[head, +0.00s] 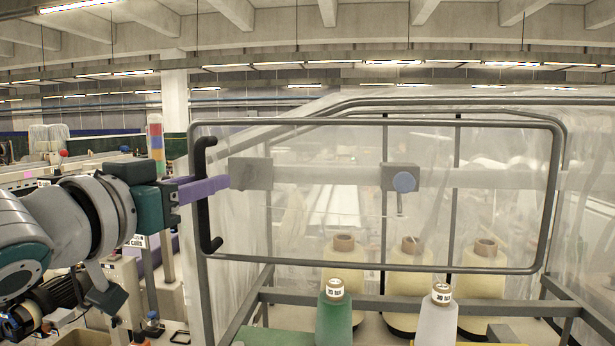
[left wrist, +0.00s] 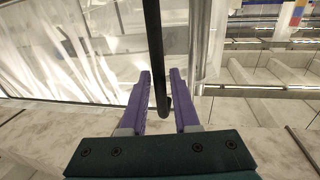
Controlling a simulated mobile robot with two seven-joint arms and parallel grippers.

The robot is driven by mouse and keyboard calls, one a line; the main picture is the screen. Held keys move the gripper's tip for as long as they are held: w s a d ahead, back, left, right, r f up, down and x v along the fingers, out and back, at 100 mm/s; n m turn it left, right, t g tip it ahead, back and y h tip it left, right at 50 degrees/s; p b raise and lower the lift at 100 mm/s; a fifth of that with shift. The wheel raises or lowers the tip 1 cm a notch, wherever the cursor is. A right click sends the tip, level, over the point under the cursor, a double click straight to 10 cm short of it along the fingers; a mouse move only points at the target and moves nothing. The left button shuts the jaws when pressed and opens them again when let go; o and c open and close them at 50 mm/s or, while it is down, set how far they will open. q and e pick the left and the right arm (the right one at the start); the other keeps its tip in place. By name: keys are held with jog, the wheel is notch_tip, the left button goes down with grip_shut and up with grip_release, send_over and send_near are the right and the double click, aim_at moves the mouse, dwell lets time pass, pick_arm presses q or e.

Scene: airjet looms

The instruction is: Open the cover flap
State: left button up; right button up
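The cover flap (head: 380,121) is a clear panel in a rounded grey tube frame, upright and closed-looking in front of the loom's yarn enclosure. A black bar handle (head: 203,222) stands upright on its left edge. My left gripper (head: 222,184), with purple fingers, reaches in from the left at the handle's upper half. In the left wrist view the black handle (left wrist: 155,45) runs between the two fingers of the left gripper (left wrist: 160,74). The fingers are apart, with narrow gaps seen beside the handle. My right gripper is not in view.
Behind the flap stand several cream yarn cones (head: 409,268). A green cone (head: 334,315) and a white cone (head: 436,318) stand in front, below it. A grey frame rail (head: 400,305) crosses under the flap. A striped signal tower (head: 156,146) stands behind my left arm.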

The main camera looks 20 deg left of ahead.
pick_arm(q)
jog(key=shift+c, duration=0.3)
grip_shut()
dwell(1.0)
